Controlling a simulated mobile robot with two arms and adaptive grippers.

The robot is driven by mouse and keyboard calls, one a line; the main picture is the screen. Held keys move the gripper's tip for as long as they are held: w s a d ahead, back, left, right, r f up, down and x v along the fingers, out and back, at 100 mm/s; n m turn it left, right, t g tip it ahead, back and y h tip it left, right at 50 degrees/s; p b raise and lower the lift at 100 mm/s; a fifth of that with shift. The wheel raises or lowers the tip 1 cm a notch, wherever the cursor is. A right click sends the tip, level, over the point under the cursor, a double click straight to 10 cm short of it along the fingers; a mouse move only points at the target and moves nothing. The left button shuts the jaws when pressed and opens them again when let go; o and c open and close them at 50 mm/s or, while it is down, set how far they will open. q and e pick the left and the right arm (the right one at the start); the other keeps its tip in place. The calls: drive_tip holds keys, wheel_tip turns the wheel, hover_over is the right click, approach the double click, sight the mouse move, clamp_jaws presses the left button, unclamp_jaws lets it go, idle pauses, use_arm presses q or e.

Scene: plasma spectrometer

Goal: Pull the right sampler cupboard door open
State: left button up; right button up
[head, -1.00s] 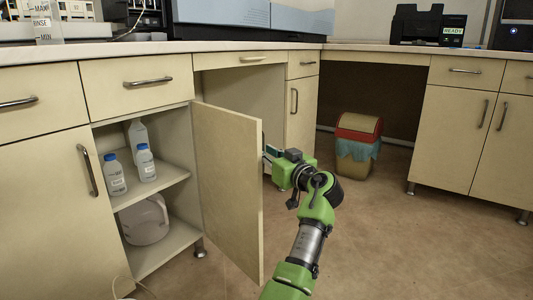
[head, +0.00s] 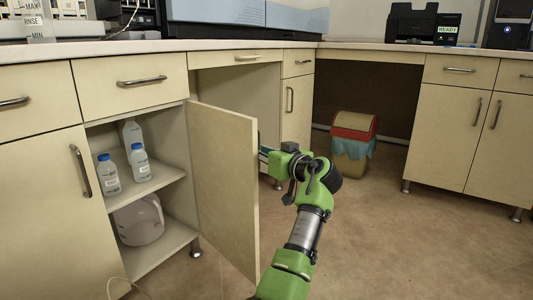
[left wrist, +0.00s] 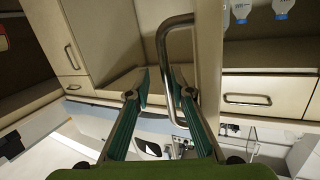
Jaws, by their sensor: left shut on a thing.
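The right sampler cupboard door (head: 224,190) stands swung wide open in the head view, its free edge toward me. It also shows edge-on in the left wrist view (left wrist: 208,60). Its metal bar handle (left wrist: 164,62) is in the left wrist view; in the head view the door hides it. My left gripper (left wrist: 157,88) has its fingers at the bar and is shut on it. In the head view this gripper (head: 266,154) is at the door's outer side, its fingertips partly hidden by the door edge. My right gripper is not in view.
Inside the open cupboard, white bottles with blue caps (head: 140,164) stand on the shelf (head: 150,188), and a large white jug (head: 140,220) sits below. A red-lidded bin (head: 353,135) stands behind my arm. The floor (head: 400,240) to the right is clear.

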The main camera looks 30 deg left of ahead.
use_arm(q)
drive_tip(key=w+d, duration=0.3)
drive_tip(key=d, duration=1.2)
drive_tip(key=shift+w+d+r, duration=0.4)
idle(0.5)
idle(0.4)
